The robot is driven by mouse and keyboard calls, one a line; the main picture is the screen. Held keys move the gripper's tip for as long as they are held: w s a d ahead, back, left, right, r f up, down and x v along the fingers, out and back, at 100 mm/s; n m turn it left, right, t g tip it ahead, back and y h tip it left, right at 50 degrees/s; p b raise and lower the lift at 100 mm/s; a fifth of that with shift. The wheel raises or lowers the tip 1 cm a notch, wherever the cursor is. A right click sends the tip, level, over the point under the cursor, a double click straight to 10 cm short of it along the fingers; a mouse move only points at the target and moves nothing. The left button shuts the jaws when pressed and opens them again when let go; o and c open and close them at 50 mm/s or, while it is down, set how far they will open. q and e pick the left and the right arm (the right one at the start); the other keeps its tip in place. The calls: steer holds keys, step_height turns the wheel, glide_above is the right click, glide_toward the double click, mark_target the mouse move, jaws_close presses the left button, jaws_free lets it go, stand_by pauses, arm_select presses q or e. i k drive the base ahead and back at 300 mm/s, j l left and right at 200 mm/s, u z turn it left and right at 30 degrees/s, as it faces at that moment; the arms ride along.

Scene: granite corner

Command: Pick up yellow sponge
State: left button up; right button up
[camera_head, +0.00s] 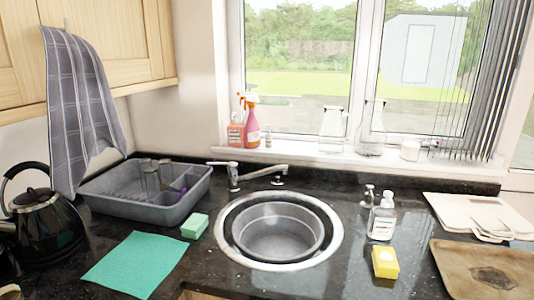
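A yellow sponge (385,262) lies on the dark granite worktop, to the right of the round sink and just in front of a clear bottle. It is fully in view and nothing covers it. Neither of my grippers shows in the head view.
The round sink (337,231) is in the middle. A clear bottle (382,219) stands behind the sponge. A brown board (490,272) lies to its right. A green sponge (194,226), teal cloth (136,264), grey dish rack (128,207) and black kettle (45,228) are at left.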

mark_target(385, 265)
steer(key=z, duration=1.1)
